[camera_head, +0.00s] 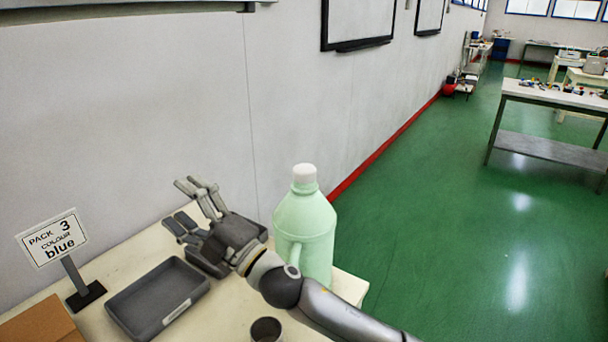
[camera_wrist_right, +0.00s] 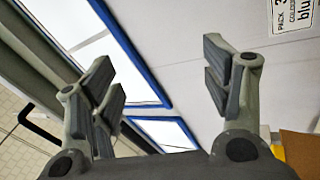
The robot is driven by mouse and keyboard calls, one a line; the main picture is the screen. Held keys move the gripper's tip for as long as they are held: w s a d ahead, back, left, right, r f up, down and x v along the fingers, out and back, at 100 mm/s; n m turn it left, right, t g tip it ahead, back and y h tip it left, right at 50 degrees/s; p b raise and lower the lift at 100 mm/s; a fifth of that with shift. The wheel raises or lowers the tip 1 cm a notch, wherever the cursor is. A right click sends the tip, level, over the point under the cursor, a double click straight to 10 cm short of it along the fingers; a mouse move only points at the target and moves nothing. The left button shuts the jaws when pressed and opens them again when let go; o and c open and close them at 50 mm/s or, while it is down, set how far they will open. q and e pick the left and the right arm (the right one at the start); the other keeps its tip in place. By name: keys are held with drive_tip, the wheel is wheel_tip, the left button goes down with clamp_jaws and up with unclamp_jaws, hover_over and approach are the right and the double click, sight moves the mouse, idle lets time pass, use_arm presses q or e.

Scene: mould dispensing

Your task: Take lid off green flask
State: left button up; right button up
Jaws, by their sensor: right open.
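The green flask (camera_head: 307,232) is a large pale-green jug with a handle. It stands upright near the right end of the cream table. Its white lid (camera_head: 304,172) sits on the neck. My right gripper (camera_head: 188,206) is left of the flask, with its fingers spread and pointing up-left, away from the lid. It is open and empty, apart from the flask. The right wrist view shows its fingers (camera_wrist_right: 162,80) wide apart with nothing between them; the flask and lid are not in that view. My forearm passes in front of the flask's lower part. My left gripper is out of view.
A grey tray (camera_head: 143,322) lies at the front left, and another tray (camera_head: 262,231) is partly hidden behind my gripper. A sign (camera_head: 52,238) reads "Pack 3 colour blue". A metal cup (camera_head: 266,330) and a cardboard box (camera_head: 40,323) are near the front. A wall runs behind.

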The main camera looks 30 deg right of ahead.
drive_tip(key=a+r+n+g+y, duration=0.6)
drive_tip(key=n+g+y, duration=0.35)
drive_tip(key=n, duration=0.65)
drive_tip(key=n+g+h, duration=0.6)
drive_tip(key=g+h, duration=0.1)
drive_tip(key=h, duration=1)
approach(308, 168)
drive_tip(key=f, duration=0.1)
drive_tip(key=x, duration=0.5)
drive_tip(key=shift+w+r, duration=0.15)
drive_tip(key=shift+w, duration=0.25)
drive_tip(key=x, duration=0.1)
drive_tip(key=p+x, duration=0.1)
drive_tip(key=x, duration=0.1)
drive_tip(key=p+x, duration=0.1)
drive_tip(key=shift+s+a+f, duration=0.1)
drive_tip(key=shift+s+f, duration=0.05)
drive_tip(key=shift+f, duration=0.55)
